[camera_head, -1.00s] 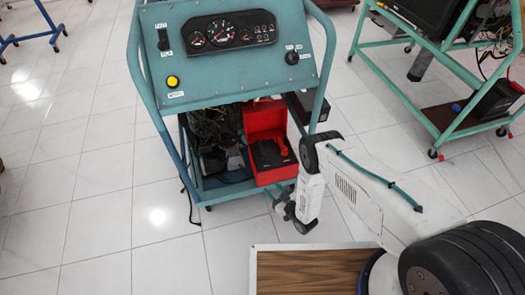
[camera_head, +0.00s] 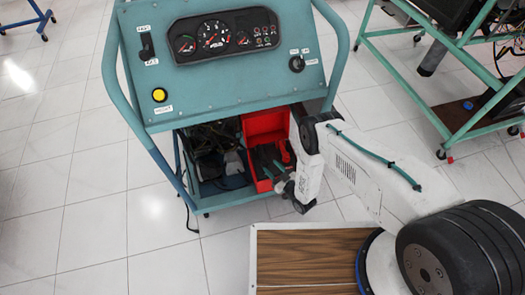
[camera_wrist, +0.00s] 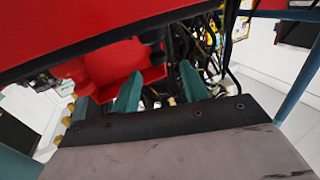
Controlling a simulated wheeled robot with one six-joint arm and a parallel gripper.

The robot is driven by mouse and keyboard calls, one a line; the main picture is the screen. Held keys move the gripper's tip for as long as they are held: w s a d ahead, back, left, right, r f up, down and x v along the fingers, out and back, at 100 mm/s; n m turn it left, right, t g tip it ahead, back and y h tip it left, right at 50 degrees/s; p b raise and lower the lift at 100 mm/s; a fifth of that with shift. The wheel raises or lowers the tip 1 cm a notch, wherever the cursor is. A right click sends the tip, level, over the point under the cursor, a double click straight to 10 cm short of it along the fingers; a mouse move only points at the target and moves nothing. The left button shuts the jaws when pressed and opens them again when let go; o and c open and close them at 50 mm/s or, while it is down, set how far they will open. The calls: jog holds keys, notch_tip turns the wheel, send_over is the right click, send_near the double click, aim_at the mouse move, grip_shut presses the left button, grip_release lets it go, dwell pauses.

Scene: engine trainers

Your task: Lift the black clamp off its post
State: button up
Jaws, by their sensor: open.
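My gripper (camera_head: 272,166) reaches into the red box (camera_head: 264,124) on the lower shelf of the teal engine trainer, over the spot where a black battery sits. In the wrist view its two teal fingers (camera_wrist: 160,88) stand apart, with no thing held between them that I can make out. Beyond the fingertips are a red surface (camera_wrist: 112,66), dark wiring and a small dark part (camera_wrist: 150,36). I cannot tell for certain whether that part is the black clamp, and its post is not clear. In the head view my gripper and wrist hide most of the battery top.
The sloped gauge panel (camera_head: 225,60) hangs above the box, and teal frame tubes (camera_head: 335,50) stand close to my arm. Dark cables (camera_head: 205,155) fill the shelf left of the box. A wood-topped board (camera_head: 305,258) lies in front. Another trainer (camera_head: 455,130) stands at right.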

aim_at(262, 157)
jog(key=x, duration=0.7)
jog(key=shift+w+a, duration=0.15)
jog(key=shift+w, duration=0.2)
grip_shut()
jog(key=shift+r, duration=0.1)
